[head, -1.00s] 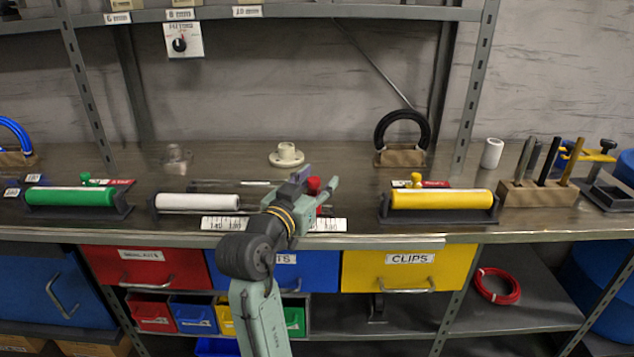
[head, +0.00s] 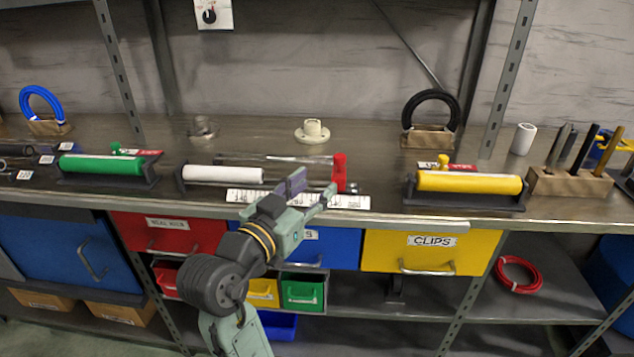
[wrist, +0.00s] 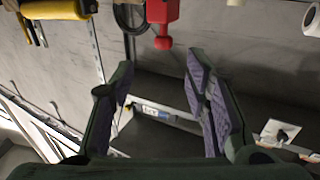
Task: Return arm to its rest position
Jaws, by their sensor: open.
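My gripper (head: 311,190) is in front of the bench's front edge in the head view, near the white ruler strip (head: 350,201). Its two fingers are spread apart with nothing between them, and in the wrist view the open fingers (wrist: 165,100) show purple pads. A red-ended part (head: 339,172) with clear rods lies on the bench just beyond the fingers; a red part (wrist: 162,22) shows at the top of the wrist view, apart from the fingers. My arm reaches up from the bottom of the head view.
A white roller (head: 222,174) and green roller (head: 102,165) lie left, a yellow roller (head: 468,182) right. Below the bench are a red drawer (head: 165,233) and a yellow CLIPS drawer (head: 415,251). A shelf post (head: 508,85) rises at the right.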

